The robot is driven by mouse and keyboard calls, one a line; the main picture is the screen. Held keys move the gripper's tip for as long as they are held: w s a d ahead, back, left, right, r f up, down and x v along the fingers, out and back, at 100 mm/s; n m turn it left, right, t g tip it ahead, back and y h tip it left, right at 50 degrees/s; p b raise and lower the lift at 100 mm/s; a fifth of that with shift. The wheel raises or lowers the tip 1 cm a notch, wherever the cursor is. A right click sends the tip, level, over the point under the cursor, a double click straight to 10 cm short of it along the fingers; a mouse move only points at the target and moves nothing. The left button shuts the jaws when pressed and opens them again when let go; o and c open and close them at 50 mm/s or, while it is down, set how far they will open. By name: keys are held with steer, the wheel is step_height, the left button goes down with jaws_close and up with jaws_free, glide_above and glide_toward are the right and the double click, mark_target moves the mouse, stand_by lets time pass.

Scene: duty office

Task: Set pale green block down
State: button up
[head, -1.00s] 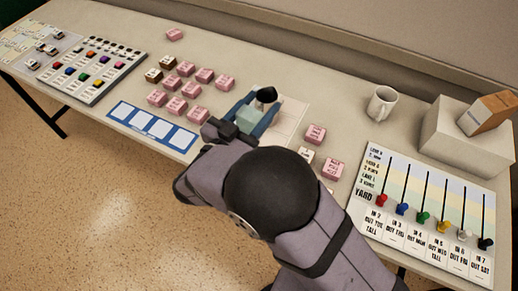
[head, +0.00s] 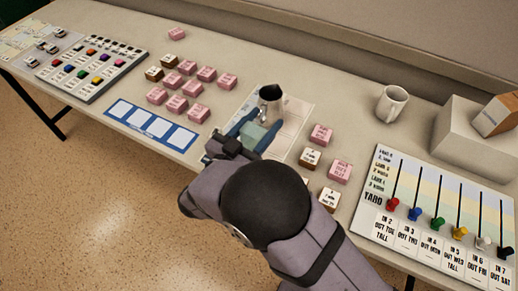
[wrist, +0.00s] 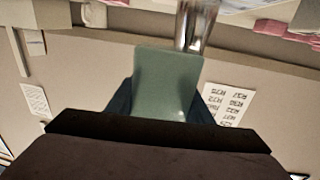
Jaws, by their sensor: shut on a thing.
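My gripper (head: 252,135) is over the front part of the table, its blue fingers shut on the pale green block (head: 254,136). The block also shows in the wrist view (wrist: 168,85), between the two fingers. A pale printed sheet (head: 292,118) lies under and beside the gripper in the head view. I cannot tell whether the block touches it. My arm hides the table's front edge below the gripper.
A shiny object with a dark top (head: 270,95) stands just behind the block. Pink blocks (head: 206,74) lie left; more blocks (head: 339,172) lie right. A blue-framed card (head: 150,125), white mug (head: 391,104) and lever board (head: 440,200) are around.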

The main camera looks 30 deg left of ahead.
steer(key=shift+f+p, duration=0.4)
steer(key=shift+f, duration=3.35)
steer(key=shift+f, duration=0.2)
steer(key=o, duration=1.5)
steer(key=s, duration=0.2)
steer(key=s+b, duration=0.1)
steer(key=s, duration=0.1)
steer(key=s+b, duration=0.1)
steer(key=shift+s+a+f, duration=0.25)
steer(key=shift+s+a, duration=0.05)
steer(key=shift+s, duration=0.1)
steer(key=shift+o, duration=0.4)
steer(key=shift+s+b, duration=0.3)
steer(key=shift+s, duration=0.45)
